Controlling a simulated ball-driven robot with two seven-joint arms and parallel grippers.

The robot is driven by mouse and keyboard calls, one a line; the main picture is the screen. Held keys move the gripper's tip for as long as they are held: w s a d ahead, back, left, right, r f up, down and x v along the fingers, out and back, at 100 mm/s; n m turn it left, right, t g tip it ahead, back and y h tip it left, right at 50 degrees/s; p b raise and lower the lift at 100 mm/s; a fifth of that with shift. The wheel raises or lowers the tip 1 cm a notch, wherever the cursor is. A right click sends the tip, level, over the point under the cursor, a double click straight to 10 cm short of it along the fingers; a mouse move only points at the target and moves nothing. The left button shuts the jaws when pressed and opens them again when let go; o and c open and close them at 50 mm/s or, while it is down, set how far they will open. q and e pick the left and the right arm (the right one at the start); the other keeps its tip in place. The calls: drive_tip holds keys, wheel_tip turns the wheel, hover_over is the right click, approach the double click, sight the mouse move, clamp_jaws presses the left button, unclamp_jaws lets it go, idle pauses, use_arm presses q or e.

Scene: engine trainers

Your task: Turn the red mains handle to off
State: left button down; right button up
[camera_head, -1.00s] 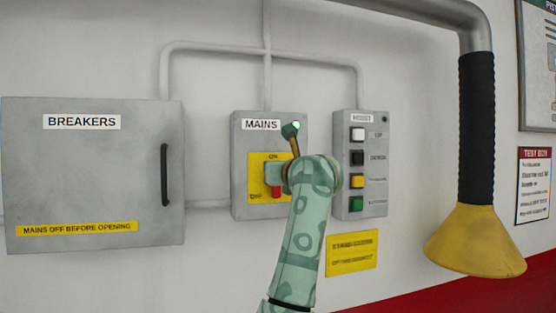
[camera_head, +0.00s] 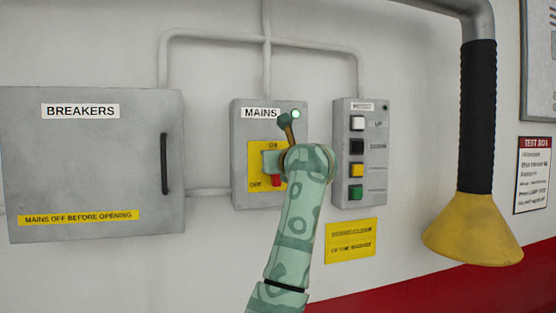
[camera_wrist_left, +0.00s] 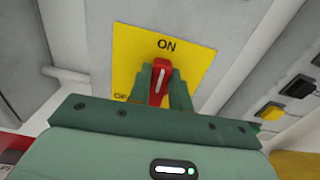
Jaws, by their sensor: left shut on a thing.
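The grey mains box (camera_head: 240,196) is on the wall, with a yellow plate (camera_head: 255,150) marked ON at the top and OFF at the lower left. The red mains handle (camera_head: 276,182) shows just below my left gripper (camera_head: 271,163), which hides the rest of it. In the left wrist view, the red handle (camera_wrist_left: 160,82) stands between the two green fingers of my left gripper (camera_wrist_left: 160,76). These are shut on it. The handle points up towards ON, roughly upright. A green lamp (camera_head: 296,114) glows at the box's upper right. My right gripper is not in view.
The closed breakers cabinet (camera_head: 90,170) is at the left. A button box (camera_head: 343,193) with white, black, yellow and green buttons stands close at the right of the mains box. A yellow hose funnel (camera_head: 472,236) hangs further right.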

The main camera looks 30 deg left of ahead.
use_arm(q)
drive_tip(key=shift+s+a+f+n+b, duration=0.4)
drive_tip(key=shift+n+b, duration=1.05)
drive_tip(key=shift+n, duration=1.4)
drive_tip(key=shift+s+a+f+n+b, duration=0.2)
drive_tip(key=shift+f+n+b, duration=0.35)
drive_tip(key=shift+n+b, duration=1.65)
drive_tip(key=shift+s+a+f+n+b, duration=0.25)
drive_tip(key=shift+s+f+n+b, duration=0.35)
drive_tip(key=shift+n, duration=2.95)
drive_tip(key=shift+w+r+n, duration=0.1)
drive_tip(key=shift+w+n, duration=0.1)
drive_tip(key=shift+n, duration=0.1)
drive_tip(key=c, duration=1.3)
unclamp_jaws()
